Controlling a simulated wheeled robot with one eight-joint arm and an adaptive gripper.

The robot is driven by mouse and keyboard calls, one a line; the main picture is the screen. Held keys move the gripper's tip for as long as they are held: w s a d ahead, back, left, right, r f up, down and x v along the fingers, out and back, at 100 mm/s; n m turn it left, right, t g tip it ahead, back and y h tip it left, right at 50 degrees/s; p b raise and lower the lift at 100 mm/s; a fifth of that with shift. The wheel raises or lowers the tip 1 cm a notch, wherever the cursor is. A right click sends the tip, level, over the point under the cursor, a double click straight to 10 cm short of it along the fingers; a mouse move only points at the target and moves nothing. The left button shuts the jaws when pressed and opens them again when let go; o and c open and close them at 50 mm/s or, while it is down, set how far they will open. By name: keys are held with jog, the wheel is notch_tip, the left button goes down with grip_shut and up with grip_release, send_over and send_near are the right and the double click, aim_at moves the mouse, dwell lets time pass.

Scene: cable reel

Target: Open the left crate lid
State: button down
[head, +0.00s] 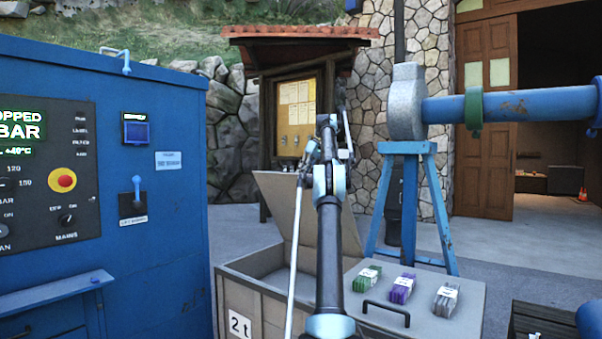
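The left crate lid (272,192) is a pale panel standing raised and tilted at the back of the left compartment. The open crate (238,290), marked "2 t", shows its inner wall below the lid. My arm crosses in front of the lid and hides its right part. My gripper (304,174) appears small and partly hidden by the arm, in front of the lid's upper area. A thin white rod (294,270) runs down from near it past the crate's front. I cannot tell whether the fingers hold the rod or touch the lid.
The right lid (405,330) is shut, with a black handle (386,312) and green (366,279), purple (403,288) and grey (446,299) bundles on it. A blue control cabinet (170,220) stands close left. A blue trestle (405,215) carrying a pipe stands behind right.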

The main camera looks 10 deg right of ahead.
jog(key=shift+w+d+f, duration=0.2)
jog(key=shift+d+f, duration=0.15)
